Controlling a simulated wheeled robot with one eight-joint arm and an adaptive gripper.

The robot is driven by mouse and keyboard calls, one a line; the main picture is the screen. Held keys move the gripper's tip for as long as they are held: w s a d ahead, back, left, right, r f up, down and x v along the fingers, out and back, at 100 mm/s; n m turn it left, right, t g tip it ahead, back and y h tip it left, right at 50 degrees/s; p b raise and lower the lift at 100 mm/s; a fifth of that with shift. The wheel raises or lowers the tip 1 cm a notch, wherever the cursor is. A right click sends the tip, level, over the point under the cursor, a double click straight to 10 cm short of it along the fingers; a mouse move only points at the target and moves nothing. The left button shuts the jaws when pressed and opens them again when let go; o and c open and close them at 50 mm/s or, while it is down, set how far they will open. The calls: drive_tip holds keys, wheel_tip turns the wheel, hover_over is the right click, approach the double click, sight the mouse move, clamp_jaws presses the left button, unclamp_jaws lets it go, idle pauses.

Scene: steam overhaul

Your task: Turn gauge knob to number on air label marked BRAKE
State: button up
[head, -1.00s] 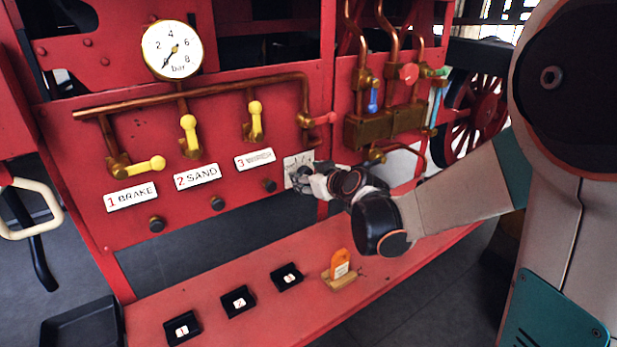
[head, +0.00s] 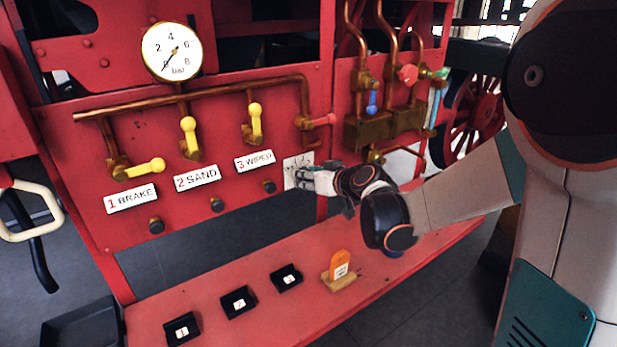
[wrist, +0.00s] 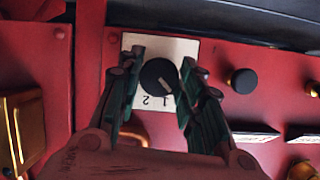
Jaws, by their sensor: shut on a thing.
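The white label reading 1 BRAKE (head: 131,198) is at the left of the red panel. The black gauge knob (wrist: 157,76) sits on a white plate (wrist: 180,48) with the numbers 1 and 2 visible. Its white mark points down and right in the wrist view, toward the 1. My gripper (wrist: 158,82) is shut on the knob, one finger on each side; the fingers cover parts of the plate. In the head view my gripper (head: 305,180) is at the plate (head: 291,166), and the knob is hidden. The bar gauge (head: 172,51) has its needle at lower left.
Labels 2 SAND (head: 197,177) and 3 WIPER (head: 254,160) follow to the right. Yellow levers (head: 189,138) stand above the labels, black knobs (head: 217,204) below. A red lever (head: 321,120) is just above my gripper.

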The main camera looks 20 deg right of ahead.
drive_tip(key=shift+d+m+y, duration=0.15)
drive_tip(key=shift+m+y, duration=0.85)
drive_tip(key=shift+m, duration=0.6)
drive_tip(key=o, duration=1.1)
drive_tip(key=shift+c, duration=0.2)
drive_tip(key=v, duration=1.2)
drive_tip(key=shift+w+d, duration=0.15)
